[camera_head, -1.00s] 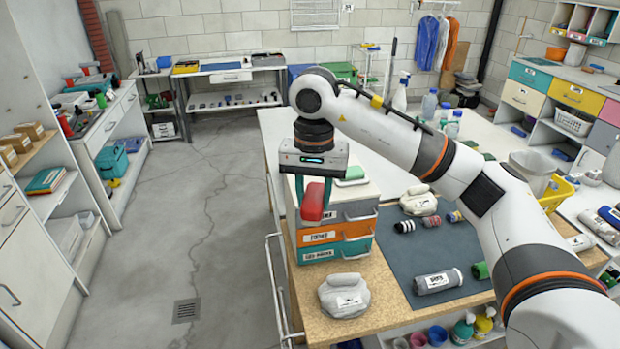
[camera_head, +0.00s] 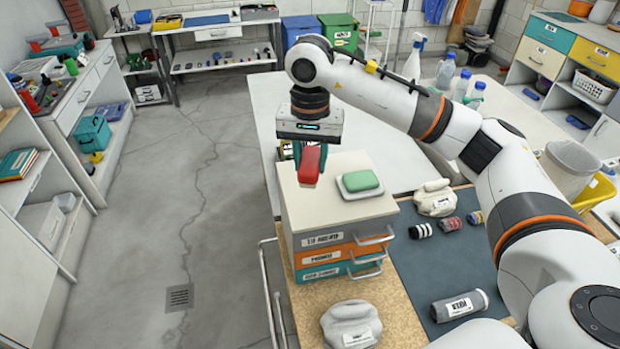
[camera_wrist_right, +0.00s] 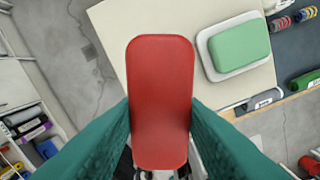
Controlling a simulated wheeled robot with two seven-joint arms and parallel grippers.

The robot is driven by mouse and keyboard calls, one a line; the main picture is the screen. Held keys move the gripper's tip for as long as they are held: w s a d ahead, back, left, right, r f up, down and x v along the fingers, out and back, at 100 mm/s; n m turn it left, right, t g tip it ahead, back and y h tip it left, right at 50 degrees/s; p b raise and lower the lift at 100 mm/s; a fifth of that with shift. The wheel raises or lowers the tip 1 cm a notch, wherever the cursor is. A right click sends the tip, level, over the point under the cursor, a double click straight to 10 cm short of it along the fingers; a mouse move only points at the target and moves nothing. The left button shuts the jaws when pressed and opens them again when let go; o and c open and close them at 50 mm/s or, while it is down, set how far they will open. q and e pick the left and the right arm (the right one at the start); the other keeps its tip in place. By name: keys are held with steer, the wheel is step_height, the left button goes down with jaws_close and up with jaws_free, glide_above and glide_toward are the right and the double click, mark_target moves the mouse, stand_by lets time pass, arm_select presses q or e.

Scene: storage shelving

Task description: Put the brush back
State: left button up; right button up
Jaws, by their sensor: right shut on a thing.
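The brush shows as a red, rounded block (camera_head: 310,164); its underside is hidden. My right gripper (camera_head: 312,148) is shut on it and holds it above the top of a small drawer unit (camera_head: 303,203), near its back left. In the right wrist view the red brush (camera_wrist_right: 161,95) sits between the two teal fingers (camera_wrist_right: 160,125). A green block on a white dish (camera_head: 360,184) lies on the unit's top, to the right of the brush. My left gripper is not in view.
The unit has white, orange and teal drawers with handles. A grey mat (camera_head: 440,265) to its right holds a labelled roll (camera_head: 460,305) and other items. A white bag (camera_head: 351,325) lies in front. Bottles (camera_head: 445,72) stand behind my right arm.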

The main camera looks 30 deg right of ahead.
step_height(320, 180, down, 6)
steer(key=shift+d+f+p, duration=0.1)
steer(key=shift+p, duration=0.9)
steer(key=shift+f, duration=0.3)
steer(key=shift+f, duration=0.1)
steer(key=shift+f+b, duration=0.15)
steer(key=shift+b, duration=0.15)
steer(key=o, duration=1)
steer(key=shift+c, duration=0.2)
steer(key=shift+r, duration=0.2)
